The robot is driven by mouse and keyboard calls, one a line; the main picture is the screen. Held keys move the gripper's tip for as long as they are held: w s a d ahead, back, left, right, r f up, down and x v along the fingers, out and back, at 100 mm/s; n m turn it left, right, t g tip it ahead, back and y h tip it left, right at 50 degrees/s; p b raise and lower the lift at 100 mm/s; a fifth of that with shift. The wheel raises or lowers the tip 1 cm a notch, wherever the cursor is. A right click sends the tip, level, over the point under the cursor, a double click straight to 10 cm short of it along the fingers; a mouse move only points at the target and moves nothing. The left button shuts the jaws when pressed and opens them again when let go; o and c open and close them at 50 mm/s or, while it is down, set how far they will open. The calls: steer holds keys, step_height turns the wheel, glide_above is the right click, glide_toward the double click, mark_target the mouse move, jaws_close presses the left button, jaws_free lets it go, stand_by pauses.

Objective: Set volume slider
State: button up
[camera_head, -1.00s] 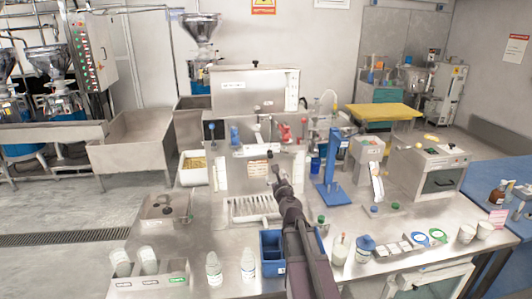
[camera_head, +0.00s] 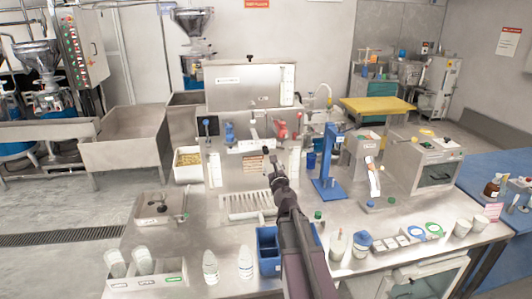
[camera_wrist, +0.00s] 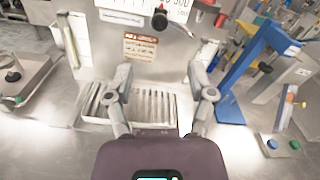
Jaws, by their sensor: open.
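The grey metal machine (camera_head: 235,178) stands at the middle of the steel table. A white strip with marks (camera_head: 287,86) is on its upper box. A pale shelf (camera_head: 257,146) below carries blue and red handles. In the wrist view a white scale strip (camera_wrist: 172,9) with large numbers is at the top, with a black knob (camera_wrist: 160,19) just below it. I cannot tell for certain which part is the volume slider. My gripper (camera_head: 278,166) is in front of the machine's front panel. Its fingers are spread in the wrist view (camera_wrist: 161,72), with nothing between them, below the knob.
A slotted drip tray (camera_head: 240,206) lies below my gripper. A blue press stand (camera_head: 328,170) rises close on the right. A blue bin (camera_head: 268,245), white bottles (camera_head: 210,268) and cups stand along the front edge. A red handle (camera_head: 281,131) juts out above my gripper.

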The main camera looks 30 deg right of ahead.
mark_target(266, 152)
steer(key=x, duration=1.2)
steer(key=shift+w, duration=0.4)
jaws_close()
